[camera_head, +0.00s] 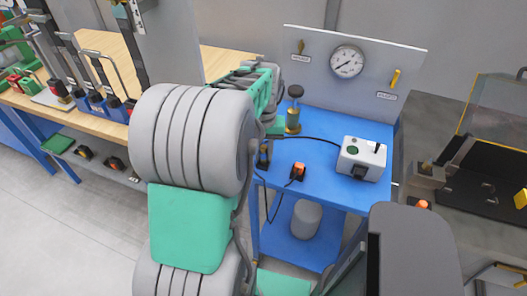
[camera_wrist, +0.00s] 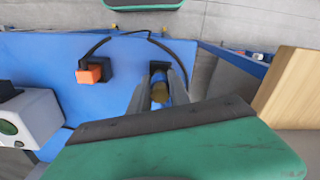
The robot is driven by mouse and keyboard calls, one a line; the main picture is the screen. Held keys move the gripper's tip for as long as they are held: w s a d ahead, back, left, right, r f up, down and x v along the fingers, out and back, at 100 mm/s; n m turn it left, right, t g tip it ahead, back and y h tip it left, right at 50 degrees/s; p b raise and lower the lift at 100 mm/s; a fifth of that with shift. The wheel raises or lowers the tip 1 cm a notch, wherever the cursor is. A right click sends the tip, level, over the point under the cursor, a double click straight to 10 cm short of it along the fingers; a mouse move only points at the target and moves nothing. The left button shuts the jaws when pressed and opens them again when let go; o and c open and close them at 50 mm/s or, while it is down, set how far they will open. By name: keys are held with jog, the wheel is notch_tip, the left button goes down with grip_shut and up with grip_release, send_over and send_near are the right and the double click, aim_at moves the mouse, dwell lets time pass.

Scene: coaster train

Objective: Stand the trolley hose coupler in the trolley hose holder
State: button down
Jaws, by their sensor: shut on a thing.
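My gripper (camera_wrist: 159,88) is shut on the hose coupler (camera_wrist: 159,93), a small brass-ended piece with a blue part, seen between the two grey fingers in the wrist view. A small black block (camera_wrist: 159,67), which looks like the hose holder, shows just beyond the coupler on the blue trolley top. I cannot tell whether the coupler sits in it or stays above it. A black hose (camera_wrist: 135,33) arcs across the trolley top near the fingers. In the head view my arm hides most of the gripper.
The blue trolley top (camera_head: 325,178) carries an orange piece in a black base (camera_head: 298,171), a grey box with a green button (camera_head: 361,158) and a brass fitting with a black knob (camera_head: 293,118). A gauge panel (camera_head: 315,75) stands behind. A wooden bench (camera_head: 110,50) is at left.

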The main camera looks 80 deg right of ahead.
jog(key=shift+f+b, duration=0.35)
jog(key=shift+f, duration=0.35)
jog(key=c, duration=1.1)
grip_release()
jog(key=shift+c, duration=0.2)
notch_tip(320, 180, up, 8)
jog(key=shift+f, duration=0.1)
